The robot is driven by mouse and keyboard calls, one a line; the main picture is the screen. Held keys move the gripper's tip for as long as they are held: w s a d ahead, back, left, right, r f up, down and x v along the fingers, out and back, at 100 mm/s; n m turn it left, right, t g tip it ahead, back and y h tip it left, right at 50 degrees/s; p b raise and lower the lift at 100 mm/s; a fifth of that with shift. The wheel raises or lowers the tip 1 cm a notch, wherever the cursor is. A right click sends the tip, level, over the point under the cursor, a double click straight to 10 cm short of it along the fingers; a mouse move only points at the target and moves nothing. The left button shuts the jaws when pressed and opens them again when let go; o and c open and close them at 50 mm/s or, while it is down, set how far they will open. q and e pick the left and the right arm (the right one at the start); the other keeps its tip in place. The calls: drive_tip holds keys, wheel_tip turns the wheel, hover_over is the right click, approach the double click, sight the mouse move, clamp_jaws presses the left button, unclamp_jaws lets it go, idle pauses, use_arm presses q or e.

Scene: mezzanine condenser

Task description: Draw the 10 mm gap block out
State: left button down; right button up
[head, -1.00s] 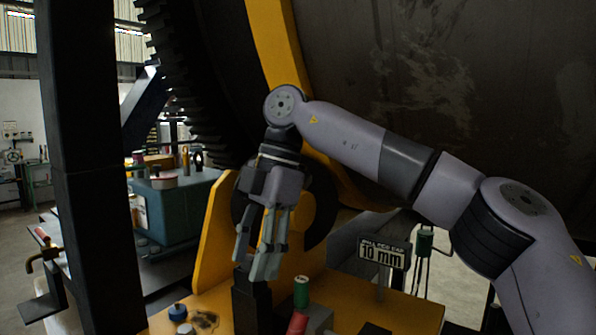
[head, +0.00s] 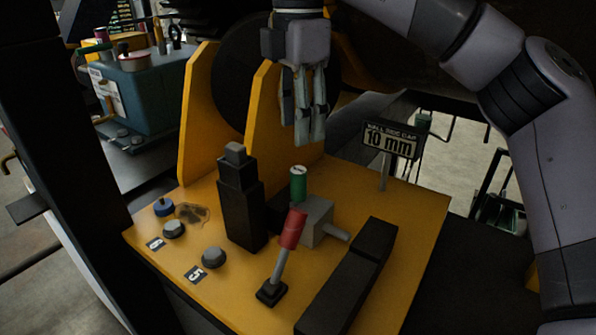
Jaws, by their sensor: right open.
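A sign reading 10 mm (head: 390,141) stands on a short post at the back right of the yellow bench (head: 425,215). Which part is the gap block I cannot tell for certain. A black stepped block (head: 241,213) with a small grey top stands upright at the middle. A grey block (head: 317,219) with a side rod sits right of it, beside a green cylinder (head: 298,184). My right gripper (head: 309,140) points down, open and empty, above and behind the green cylinder in the picture. It appears apart from everything. My left gripper is not in view.
A red-handled lever (head: 289,232) leans up in front of the grey block. A long black block (head: 350,275) lies at the right front. Grey knobs (head: 214,257) and a blue cap (head: 163,207) are at left. Yellow upright plates (head: 194,120) stand behind.

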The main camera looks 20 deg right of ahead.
sight(298, 170)
drive_tip(key=f, duration=0.2)
drive_tip(key=f+p, duration=0.1)
drive_tip(key=f, duration=0.1)
drive_tip(key=shift+s+f, duration=0.2)
drive_tip(key=shift+f, duration=0.2)
wheel_tip(298, 170, down, 4)
drive_tip(key=shift+r+p, duration=0.25)
drive_tip(key=shift+p, duration=0.5)
drive_tip(key=shift+f, duration=0.35)
drive_tip(key=shift+a+f, duration=0.1)
drive_tip(key=shift+f, duration=0.15)
drive_tip(key=shift+c, duration=0.4)
drive_tip(key=c, duration=0.5)
clamp_jaws()
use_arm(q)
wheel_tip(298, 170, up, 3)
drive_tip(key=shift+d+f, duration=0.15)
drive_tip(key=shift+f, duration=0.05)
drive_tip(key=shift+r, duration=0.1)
use_arm(e)
drive_tip(key=shift+r, duration=0.2)
